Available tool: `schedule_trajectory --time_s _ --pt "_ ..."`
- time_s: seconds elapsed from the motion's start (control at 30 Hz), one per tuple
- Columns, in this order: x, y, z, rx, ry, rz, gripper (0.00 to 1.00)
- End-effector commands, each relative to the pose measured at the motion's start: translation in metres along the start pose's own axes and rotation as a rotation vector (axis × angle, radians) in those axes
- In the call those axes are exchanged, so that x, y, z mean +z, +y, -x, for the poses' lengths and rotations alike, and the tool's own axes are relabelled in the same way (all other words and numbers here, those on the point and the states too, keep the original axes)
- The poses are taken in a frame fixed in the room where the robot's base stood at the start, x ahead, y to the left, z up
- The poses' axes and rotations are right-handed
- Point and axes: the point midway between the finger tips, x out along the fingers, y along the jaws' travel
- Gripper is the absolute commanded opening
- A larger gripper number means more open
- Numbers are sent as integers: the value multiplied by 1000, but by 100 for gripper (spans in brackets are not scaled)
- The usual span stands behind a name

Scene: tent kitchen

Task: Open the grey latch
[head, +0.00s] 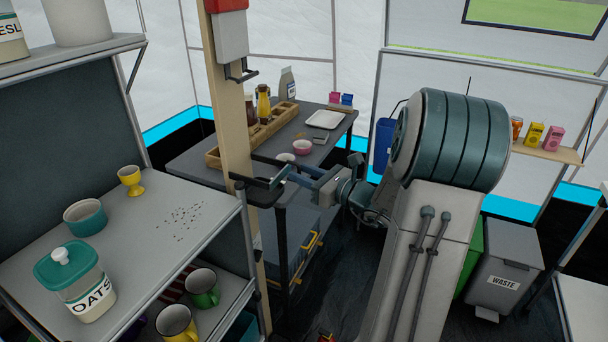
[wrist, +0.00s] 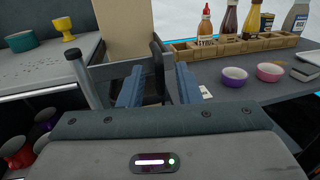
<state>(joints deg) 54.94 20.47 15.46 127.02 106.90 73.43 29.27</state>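A tan wooden post (head: 233,130) stands between the shelf and the table. A dark grey latch-like fitting (head: 262,190) sits on it at about table height. In the wrist view its grey bar (wrist: 103,76) shows in front of the post, with a rounded grey post-like piece at its left end and a dark curved piece to the right. My gripper (head: 283,175) is at the fitting, its fingers pointing toward it.
A metal shelf (head: 150,230) with an oats jar (head: 82,285), teal bowl (head: 85,217) and yellow cup (head: 130,181) stands left. Behind is a grey table (head: 205,165) with a wooden condiment tray (wrist: 200,48) and bowls. A waste bin (head: 503,265) stands right.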

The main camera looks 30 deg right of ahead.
Motion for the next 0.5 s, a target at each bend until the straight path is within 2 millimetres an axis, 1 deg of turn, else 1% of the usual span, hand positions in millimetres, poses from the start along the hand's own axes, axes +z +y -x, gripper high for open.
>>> schedule_trajectory --time_s 0.27,0.3,0.37,0.4,0.5 --pt "0 0 -2 0 0 0 31" --pt "0 0 -2 0 0 0 28" --pt "0 0 -2 0 0 1 11" --pt "0 0 -2 0 0 1 0" --pt "0 0 -2 0 0 1 0"
